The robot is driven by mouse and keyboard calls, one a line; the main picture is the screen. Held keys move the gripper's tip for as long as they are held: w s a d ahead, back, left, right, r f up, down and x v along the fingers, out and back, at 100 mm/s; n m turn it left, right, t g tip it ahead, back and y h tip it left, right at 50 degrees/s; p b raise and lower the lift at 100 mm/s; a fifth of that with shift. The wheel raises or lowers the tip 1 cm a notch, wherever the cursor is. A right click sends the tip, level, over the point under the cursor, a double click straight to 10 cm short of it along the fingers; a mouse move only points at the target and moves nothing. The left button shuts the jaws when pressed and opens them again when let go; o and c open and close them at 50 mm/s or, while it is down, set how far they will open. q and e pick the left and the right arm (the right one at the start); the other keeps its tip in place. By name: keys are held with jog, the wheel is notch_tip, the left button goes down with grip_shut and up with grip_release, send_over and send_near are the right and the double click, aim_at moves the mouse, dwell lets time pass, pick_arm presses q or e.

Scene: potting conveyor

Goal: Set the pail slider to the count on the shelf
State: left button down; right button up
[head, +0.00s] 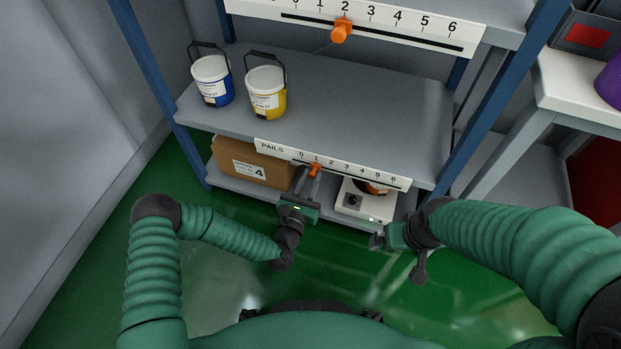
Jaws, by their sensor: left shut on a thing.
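A blue-and-white pail (212,82) and a yellow-and-white pail (266,93) stand upright side by side on the left part of the grey shelf (360,105). The white PAILS scale (375,177), marked 0 to 6, runs along the shelf's front edge. Its orange slider (315,170) is near the 1 mark. My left gripper (311,179) reaches up from below and is shut on this slider; its fingers partly hide the slider. My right gripper (378,241) is low at the right, apart from the scale, and its jaw opening is unclear.
An upper scale (415,35) has its orange slider (342,29) near 2. A cardboard box (251,163) marked 4 and a white device (362,203) sit on the bottom shelf. Blue posts (149,75) bound the rack. A white table (575,95) stands at right.

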aim_at(330, 169)
pick_arm(q)
jog(key=shift+s+d, duration=0.25)
jog(key=shift+d, duration=0.45)
jog(key=shift+s+d, duration=0.25)
jog(key=shift+d, duration=0.5)
jog(key=shift+s+d, duration=0.25)
jog(key=shift+d, duration=0.45)
jog(key=c, duration=1.2)
grip_release()
jog(key=shift+c, duration=0.2)
jog(key=p+v, duration=0.5)
jog(key=v, duration=1.2)
jog(key=shift+p, duration=0.35)
jog(key=shift+w, duration=0.2)
